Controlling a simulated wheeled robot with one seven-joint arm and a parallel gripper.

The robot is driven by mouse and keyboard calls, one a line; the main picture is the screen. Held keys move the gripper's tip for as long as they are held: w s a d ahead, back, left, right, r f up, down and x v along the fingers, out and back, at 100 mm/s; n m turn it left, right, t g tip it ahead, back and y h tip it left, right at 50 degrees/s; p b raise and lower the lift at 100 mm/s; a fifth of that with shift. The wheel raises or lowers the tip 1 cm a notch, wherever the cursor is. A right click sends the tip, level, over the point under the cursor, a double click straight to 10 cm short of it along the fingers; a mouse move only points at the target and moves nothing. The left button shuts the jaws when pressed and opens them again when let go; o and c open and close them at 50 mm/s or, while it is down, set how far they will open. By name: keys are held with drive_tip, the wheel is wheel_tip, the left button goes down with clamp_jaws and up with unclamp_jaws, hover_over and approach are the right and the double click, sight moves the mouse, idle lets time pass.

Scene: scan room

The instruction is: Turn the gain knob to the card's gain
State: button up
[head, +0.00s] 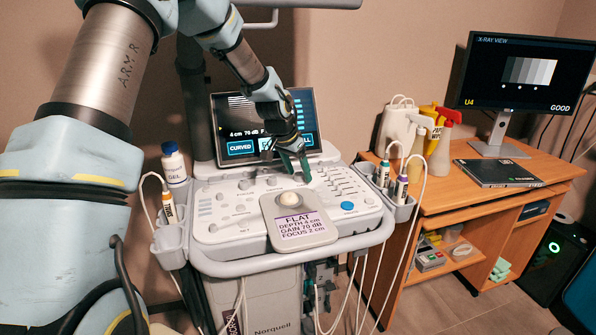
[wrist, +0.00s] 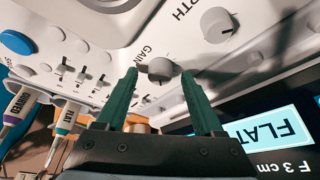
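The gain knob (wrist: 160,69) is a small pale knob beside the printed word GAIN in the wrist view. My gripper (wrist: 160,74) has its two green fingers apart, with their tips on either side of the knob and gaps showing. In the head view my gripper (head: 293,170) reaches down at the back of the console panel and hides the knob. The card (head: 303,225) at the console's front reads FLAT, DEPTH 4 cm, GAIN 70 dB, FOCUS 2 cm. The console screen (head: 262,122) shows 4 cm and a dB value that looks like 70; my arm partly covers it.
The depth knob (wrist: 217,25) stands close to the right finger. Sliders (wrist: 82,75) lie left of the fingers, and the screen edge is near on the right. Probes (head: 384,174) with cables hang in the side holder. A desk (head: 460,200) stands to the right.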

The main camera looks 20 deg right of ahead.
sight(292, 185)
drive_tip(key=shift+r, duration=0.15)
drive_tip(key=b+v, duration=0.1)
drive_tip(key=v, duration=0.6)
drive_tip(key=shift+s, duration=0.1)
idle(0.3)
drive_tip(key=s+a+n, duration=0.1)
drive_tip(key=a, duration=0.5)
drive_tip(key=s+a+n+y, duration=0.1)
drive_tip(key=s+a+n, duration=0.1)
drive_tip(key=a, duration=0.4)
drive_tip(key=s+a+f+n+y, duration=0.1)
drive_tip(key=a+n, duration=0.1)
drive_tip(key=a, duration=0.5)
drive_tip(key=shift+s, duration=0.15)
drive_tip(key=s+a+n, duration=0.1)
drive_tip(key=a, duration=0.1)
drive_tip(key=s+a+n+y, duration=0.1)
drive_tip(key=s+a, duration=0.1)
drive_tip(key=a, duration=0.1)
drive_tip(key=s+a+n, duration=0.1)
drive_tip(key=a, duration=0.2)
drive_tip(key=shift+s+a+f, duration=0.2)
drive_tip(key=shift+s+f, duration=0.1)
drive_tip(key=shift+s, duration=0.05)
drive_tip(key=s+a+n, duration=0.3)
drive_tip(key=s+a, duration=0.4)
drive_tip(key=shift+f+n+y, duration=0.3)
drive_tip(key=shift+f+y, duration=0.1)
drive_tip(key=shift+f, duration=0.05)
